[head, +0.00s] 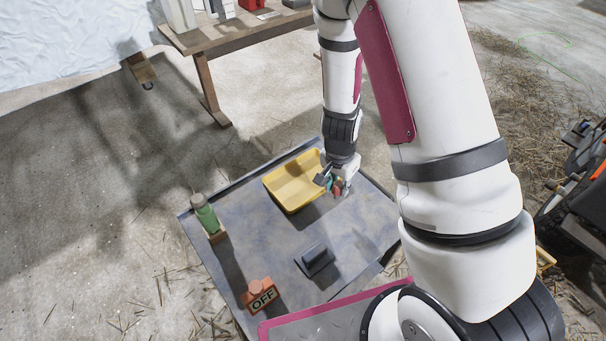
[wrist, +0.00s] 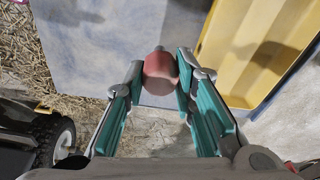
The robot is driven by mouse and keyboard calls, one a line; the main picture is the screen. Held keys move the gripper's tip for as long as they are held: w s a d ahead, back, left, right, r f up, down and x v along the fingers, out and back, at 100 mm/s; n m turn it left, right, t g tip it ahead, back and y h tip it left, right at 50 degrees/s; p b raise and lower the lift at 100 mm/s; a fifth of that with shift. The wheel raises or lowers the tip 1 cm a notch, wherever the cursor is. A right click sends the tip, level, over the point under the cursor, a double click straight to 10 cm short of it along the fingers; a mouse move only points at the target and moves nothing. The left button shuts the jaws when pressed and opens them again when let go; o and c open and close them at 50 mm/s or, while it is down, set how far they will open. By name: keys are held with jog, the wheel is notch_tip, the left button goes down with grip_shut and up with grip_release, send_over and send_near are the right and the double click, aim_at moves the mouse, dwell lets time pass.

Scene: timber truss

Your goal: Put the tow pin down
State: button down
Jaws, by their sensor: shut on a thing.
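The tow pin (wrist: 160,72) shows in the wrist view as a red rounded head with a short grey tip beyond it. My gripper (wrist: 160,85) is shut on the red head, one teal finger on each side. In the head view my gripper (head: 338,188) is over the grey-blue table (head: 262,227), just right of the yellow tray (head: 273,186). Only a bit of red shows between the fingers there. Most of the pin's shank is hidden, and I cannot tell whether it touches the table.
On the table stand a green bottle-like thing (head: 205,214) at the left, an orange block marked OFF (head: 262,294) at the front and a dark block (head: 315,259) near the middle. Bare tabletop lies between them. A wooden bench (head: 235,36) stands behind.

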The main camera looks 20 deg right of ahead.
jog(key=shift+w+a+f+b, duration=0.35)
jog(key=shift+w+a+f, duration=0.6)
jog(key=shift+w, duration=0.95)
jog(key=shift+w+a+f+b, duration=0.35)
jog(key=shift+w+a+f, duration=0.25)
jog(key=shift+w+a, duration=0.9)
jog(key=shift+w+a+f+b, duration=0.35)
jog(key=shift+w+a+f, duration=0.4)
jog(key=shift+w, duration=1.5)
jog(key=shift+f, duration=0.15)
jog(key=c, duration=1.3)
grip_release()
